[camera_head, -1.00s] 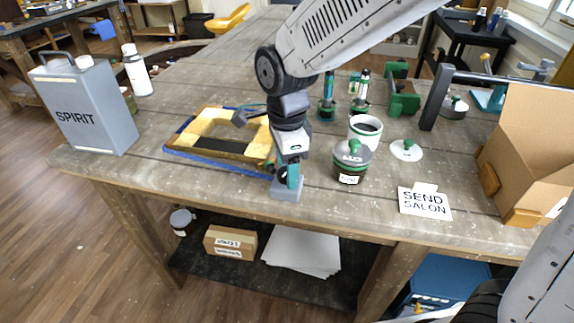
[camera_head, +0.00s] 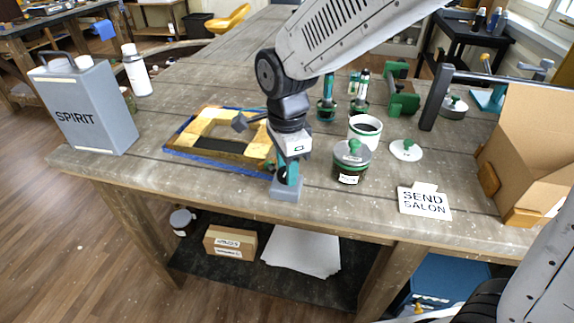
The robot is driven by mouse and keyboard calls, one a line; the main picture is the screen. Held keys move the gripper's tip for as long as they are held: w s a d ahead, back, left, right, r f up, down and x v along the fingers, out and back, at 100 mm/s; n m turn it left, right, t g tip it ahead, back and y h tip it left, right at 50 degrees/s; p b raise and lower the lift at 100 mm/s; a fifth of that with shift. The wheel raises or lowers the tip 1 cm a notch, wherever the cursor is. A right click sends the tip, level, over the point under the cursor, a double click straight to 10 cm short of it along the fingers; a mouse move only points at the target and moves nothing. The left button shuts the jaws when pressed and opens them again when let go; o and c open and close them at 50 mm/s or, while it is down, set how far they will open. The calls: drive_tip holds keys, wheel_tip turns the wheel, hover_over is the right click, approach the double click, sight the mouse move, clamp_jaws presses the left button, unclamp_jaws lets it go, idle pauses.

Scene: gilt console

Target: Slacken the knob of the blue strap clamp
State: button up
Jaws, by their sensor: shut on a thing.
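A blue strap (camera_head: 200,159) runs round the outside of a gilt frame (camera_head: 200,141) lying on the bench. A grey block (camera_head: 287,192) sits by the bench's front edge, near the frame's front right corner, where the strap ends. My gripper (camera_head: 285,181), with teal and dark parts, points down just above this block. It is shut on the knob of the strap clamp. The knob itself is mostly hidden by my gripper, and my wrist covers part of the frame's right side.
A grey SPIRIT can (camera_head: 88,108) stands at the left.

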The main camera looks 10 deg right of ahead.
drive_tip(key=n, duration=0.9)
drive_tip(key=shift+n, duration=0.4)
drive_tip(key=n, duration=1.3)
drive_tip(key=shift+n, duration=0.3)
drive_tip(key=n, duration=1.3)
drive_tip(key=shift+n, duration=0.4)
